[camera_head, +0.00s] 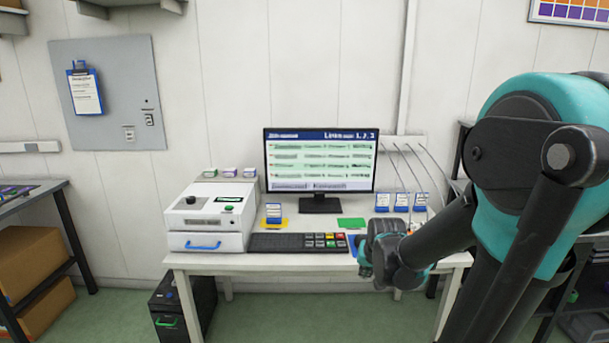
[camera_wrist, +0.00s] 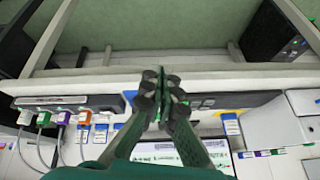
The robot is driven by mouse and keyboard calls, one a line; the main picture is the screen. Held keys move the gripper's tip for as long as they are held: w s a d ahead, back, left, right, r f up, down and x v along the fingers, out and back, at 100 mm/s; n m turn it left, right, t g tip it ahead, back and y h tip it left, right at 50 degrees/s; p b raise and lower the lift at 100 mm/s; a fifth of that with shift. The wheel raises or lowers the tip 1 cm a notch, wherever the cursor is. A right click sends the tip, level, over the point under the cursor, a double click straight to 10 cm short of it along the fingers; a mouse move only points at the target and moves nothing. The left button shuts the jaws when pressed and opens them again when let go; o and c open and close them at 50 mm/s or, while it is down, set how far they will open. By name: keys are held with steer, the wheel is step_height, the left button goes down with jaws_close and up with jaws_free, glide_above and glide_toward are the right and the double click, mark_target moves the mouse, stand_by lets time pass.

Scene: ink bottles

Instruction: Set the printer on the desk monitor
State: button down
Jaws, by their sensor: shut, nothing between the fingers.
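The desk monitor (camera_head: 320,160) stands upright at the back middle of the white desk, with a lit screen of blue header and green rows. The printer, a white box with a green button and a blue handle (camera_head: 207,222), stands at the desk's left end. In the wrist view the monitor (camera_wrist: 185,152) is partly hidden behind my gripper, and the printer (camera_wrist: 272,128) is at the right. My gripper (camera_wrist: 163,82) is shut and empty. In the head view my wrist is over the desk's front right; the fingertips cannot be made out there.
A keyboard (camera_head: 297,242) lies in front of the monitor. Several blue-labelled bottles (camera_head: 401,202) stand right of the monitor near thin cables. One bottle (camera_head: 273,212) stands on a yellow mat; a green mat (camera_head: 351,222) is bare.

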steer(key=s+d+f+n+g, duration=0.1)
steer(key=s+f, duration=0.3)
steer(key=s, duration=1)
steer(key=shift+n+g, duration=0.4)
steer(key=shift+n, duration=0.4)
